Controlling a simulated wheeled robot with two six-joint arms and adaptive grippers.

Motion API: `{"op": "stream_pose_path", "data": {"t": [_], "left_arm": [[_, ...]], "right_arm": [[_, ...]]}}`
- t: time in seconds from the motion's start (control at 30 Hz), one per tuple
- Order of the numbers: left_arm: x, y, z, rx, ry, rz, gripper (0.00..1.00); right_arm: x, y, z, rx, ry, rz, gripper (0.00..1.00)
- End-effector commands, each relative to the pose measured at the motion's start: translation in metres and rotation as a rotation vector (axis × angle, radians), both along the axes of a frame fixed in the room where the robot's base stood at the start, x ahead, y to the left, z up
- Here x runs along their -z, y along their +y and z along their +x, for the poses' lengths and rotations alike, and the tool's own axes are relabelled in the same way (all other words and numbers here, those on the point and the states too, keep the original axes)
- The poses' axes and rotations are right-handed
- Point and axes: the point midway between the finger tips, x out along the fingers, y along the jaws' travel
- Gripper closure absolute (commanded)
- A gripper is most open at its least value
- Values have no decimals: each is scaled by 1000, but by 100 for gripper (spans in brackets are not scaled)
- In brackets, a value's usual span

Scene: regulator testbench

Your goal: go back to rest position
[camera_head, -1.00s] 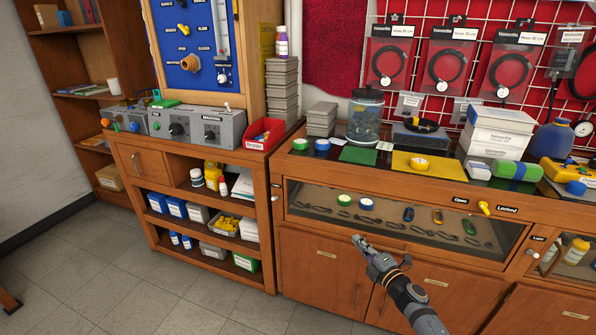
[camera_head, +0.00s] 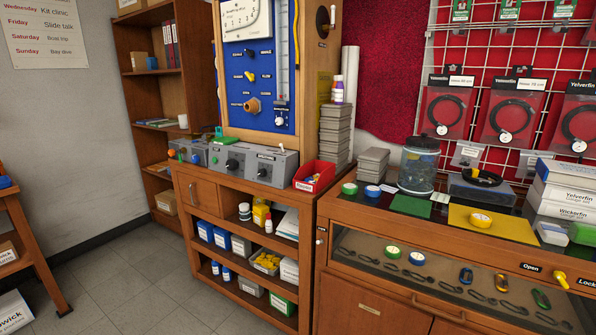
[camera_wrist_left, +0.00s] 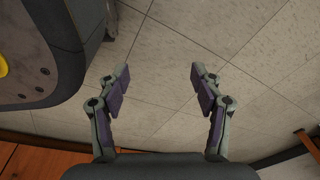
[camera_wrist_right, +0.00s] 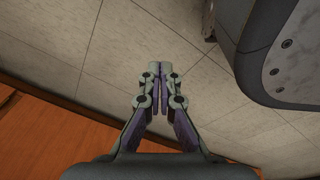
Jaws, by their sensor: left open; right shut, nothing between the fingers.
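My left gripper (camera_wrist_left: 160,80) shows in the left wrist view with its fingers wide apart and nothing between them. It hangs over the bare tiled floor. My right gripper (camera_wrist_right: 161,72) shows in the right wrist view with its fingers together and nothing held. It is also over the floor, with orange-brown wood at the left of that view. Neither gripper shows in the head view.
The wooden glass-fronted counter (camera_head: 372,303) stands at the right, holding tape rolls, a glass jar (camera_head: 418,168) and boxes. A shelf cabinet (camera_head: 243,287) with a regulator test panel (camera_head: 262,62) stands in the middle. Floor (camera_head: 130,290) at the left is clear.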

Motion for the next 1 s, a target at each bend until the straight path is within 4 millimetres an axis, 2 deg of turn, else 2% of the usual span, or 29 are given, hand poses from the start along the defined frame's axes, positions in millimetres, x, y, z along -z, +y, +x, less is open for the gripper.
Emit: {"op": "stream_pose_path", "data": {"t": [0.03,0.5,0.67,1.0], "left_arm": [[-21,0,-6,0,5,0,34],[-132,2,-72,0,27,0,34],[-140,2,-83,0,30,0,34],[-136,2,-84,0,29,0,34]], "right_arm": [[-20,1,-8,7,10,5,100],[-132,-2,-72,0,26,0,100],[-140,-2,-83,-1,29,0,100],[-137,-2,-84,-2,28,0,100]]}}
